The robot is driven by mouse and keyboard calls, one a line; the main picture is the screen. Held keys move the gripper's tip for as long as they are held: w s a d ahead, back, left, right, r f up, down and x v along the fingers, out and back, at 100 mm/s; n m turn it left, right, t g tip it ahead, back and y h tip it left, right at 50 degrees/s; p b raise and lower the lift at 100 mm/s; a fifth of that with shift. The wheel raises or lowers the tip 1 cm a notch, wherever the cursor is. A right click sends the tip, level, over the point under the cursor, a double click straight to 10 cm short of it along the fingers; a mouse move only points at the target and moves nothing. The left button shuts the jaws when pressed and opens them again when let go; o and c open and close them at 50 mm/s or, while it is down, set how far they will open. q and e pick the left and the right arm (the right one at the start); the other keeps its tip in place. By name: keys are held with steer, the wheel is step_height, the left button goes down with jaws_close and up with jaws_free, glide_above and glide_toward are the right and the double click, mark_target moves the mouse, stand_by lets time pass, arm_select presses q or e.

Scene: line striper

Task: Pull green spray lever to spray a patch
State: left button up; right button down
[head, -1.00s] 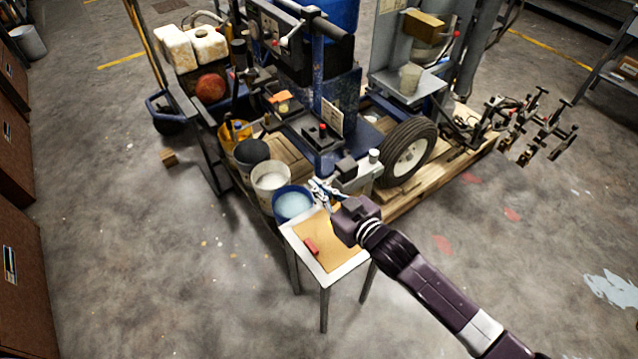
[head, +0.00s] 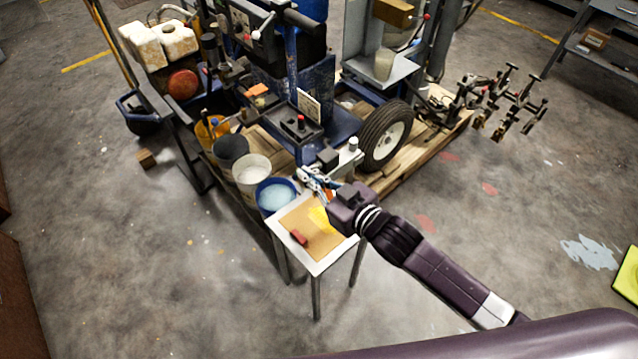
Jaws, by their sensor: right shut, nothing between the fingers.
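My right gripper (head: 314,180) is shut with nothing between its fingers. It is beside a grey fitting (head: 345,161) with a pale knob on the machine's near side, just above the far edge of a small table (head: 317,267). I cannot make out a green lever; the gripper may hide it. A bright yellow patch (head: 321,218) shows on the tan board (head: 296,220) on the table, partly behind the gripper. My left gripper is not in view.
A red block (head: 299,237) lies on the board. A blue-rimmed bucket (head: 276,196) and a white bucket (head: 252,171) stand left of the table. A wheel (head: 386,137) is behind the gripper. The floor at left front is clear.

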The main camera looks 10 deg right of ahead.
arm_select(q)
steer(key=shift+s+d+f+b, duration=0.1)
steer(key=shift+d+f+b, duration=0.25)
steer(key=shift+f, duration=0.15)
arm_select(e)
steer(key=v, duration=0.4)
steer(key=shift+s+d+r, duration=0.1)
steer(key=shift+s+d, duration=0.05)
steer(key=shift+s, duration=0.05)
steer(key=shift+d, duration=0.1)
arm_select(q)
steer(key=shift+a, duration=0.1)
